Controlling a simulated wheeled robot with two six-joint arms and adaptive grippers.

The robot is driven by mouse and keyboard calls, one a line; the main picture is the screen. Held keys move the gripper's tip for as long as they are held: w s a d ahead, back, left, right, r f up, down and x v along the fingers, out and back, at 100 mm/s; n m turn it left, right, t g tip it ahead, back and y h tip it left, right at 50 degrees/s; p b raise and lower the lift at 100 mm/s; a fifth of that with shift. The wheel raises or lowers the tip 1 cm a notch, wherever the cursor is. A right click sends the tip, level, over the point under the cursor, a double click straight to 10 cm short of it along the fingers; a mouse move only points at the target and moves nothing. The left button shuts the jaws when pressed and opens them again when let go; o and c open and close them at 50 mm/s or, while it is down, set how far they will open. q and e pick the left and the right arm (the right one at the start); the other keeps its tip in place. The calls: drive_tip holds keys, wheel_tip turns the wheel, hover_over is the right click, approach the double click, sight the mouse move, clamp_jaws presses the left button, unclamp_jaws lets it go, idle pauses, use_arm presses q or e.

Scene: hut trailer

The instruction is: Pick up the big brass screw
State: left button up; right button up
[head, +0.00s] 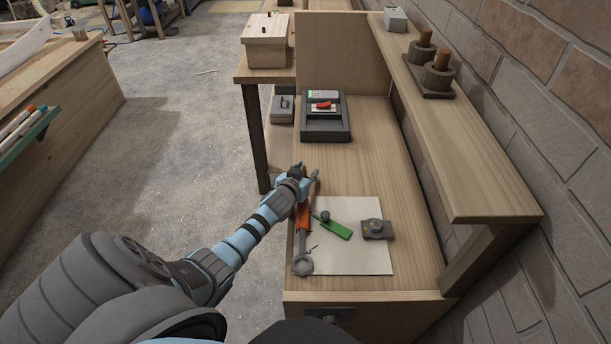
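I cannot clearly pick out a big brass screw. A small yellowish spot shows on a grey block (376,230) at the right of the pale sheet (345,262), too small to identify. My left gripper (307,172) is over the left edge of the bench, just beyond the orange-handled wrench (303,240). Its fingertips seem to point away from me; the wrist hides part of them and whatever lies beneath. Whether they are apart or closed on something is unclear. My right gripper is not in view.
A green piece (333,227) with a dark knob lies on the sheet. A dark box with a red part (325,120) stands farther back. A raised wooden shelf (470,170) runs along the right by the brick wall. The bench (355,170) between box and sheet is clear.

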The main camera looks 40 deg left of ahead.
use_arm(q)
drive_tip(key=shift+s, duration=0.1)
drive_tip(key=shift+r, duration=0.1)
drive_tip(key=c, duration=0.3)
drive_tip(key=shift+s, duration=0.1)
clamp_jaws()
